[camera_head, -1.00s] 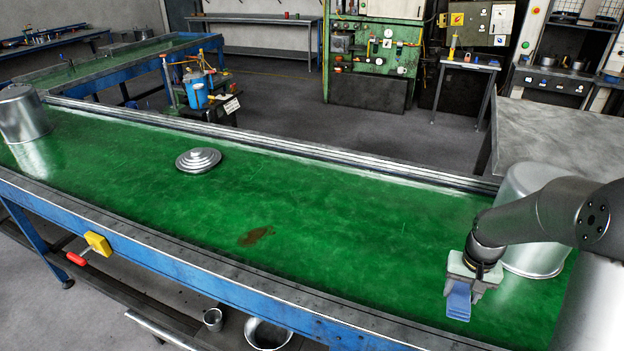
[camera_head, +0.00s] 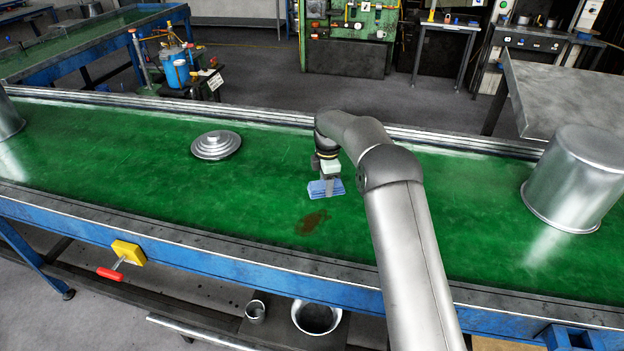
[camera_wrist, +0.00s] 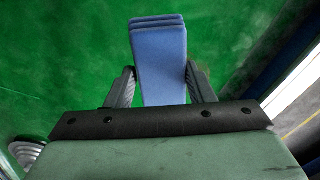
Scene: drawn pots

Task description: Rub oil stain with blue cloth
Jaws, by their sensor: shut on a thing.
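The blue cloth (camera_head: 326,188) is a folded pad held between the fingers of my gripper (camera_head: 328,180). In the wrist view the cloth (camera_wrist: 160,60) sticks out ahead of both dark fingers of my gripper (camera_wrist: 161,88). The oil stain (camera_head: 312,222) is a brown patch on the green bench top (camera_head: 110,160). In the head view the cloth appears just behind the stain; I cannot tell whether it touches the bench top. The stain is not clear in the wrist view.
A round metal lid (camera_head: 216,145) lies left of my gripper. A large metal pot (camera_head: 578,178) stands at the right, and part of another pot (camera_head: 8,118) shows at the left edge. A raised rail (camera_head: 250,118) runs along the back. The bench top around the stain is clear.

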